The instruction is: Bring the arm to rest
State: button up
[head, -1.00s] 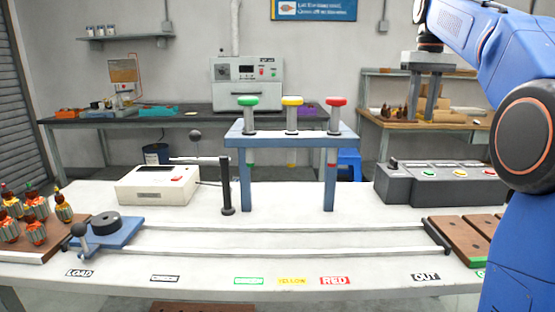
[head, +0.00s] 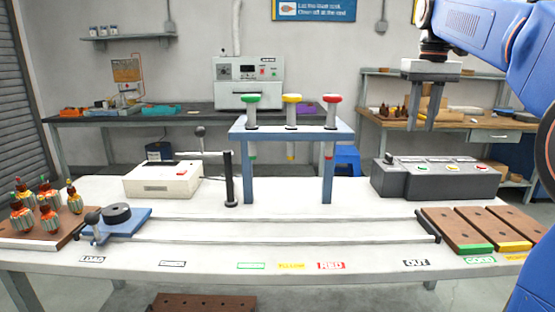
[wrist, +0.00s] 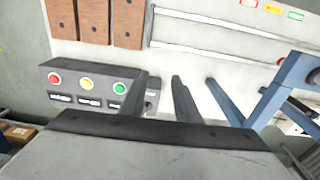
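My gripper (head: 423,122) hangs at the upper right of the head view, fingers pointing down, above and behind the grey button box (head: 437,180). The two fingers stand apart with nothing between them. In the wrist view my gripper (wrist: 161,90) also shows two separate dark fingers and an empty gap. The button box (wrist: 90,86), with red, yellow and green buttons, lies beyond the fingers there. My blue arm comes in from the upper right of the head view.
A blue stand (head: 290,133) with green, yellow and red plungers stands mid-table. A blue carriage (head: 120,222) sits at the rails' left end, beside a brown tray (head: 40,238) of several wound armatures. Brown output trays (head: 455,229) lie at the right. A white tester (head: 162,180) stands left.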

jog(key=s+a+f+t, duration=0.1)
jog(key=s+a+f, duration=0.1)
jog(key=s+f, duration=0.8)
jog(key=s+a+f+t, duration=0.1)
jog(key=s+a+f, duration=0.2)
jog(key=s+f, duration=0.7)
jog(key=s+a+f+t, duration=0.2)
jog(key=s+f, duration=0.8)
jog(key=f, duration=0.3)
jog(key=shift+s+a+f, duration=0.15)
jog(key=shift+a+f, duration=0.15)
jog(key=shift+a, duration=0.05)
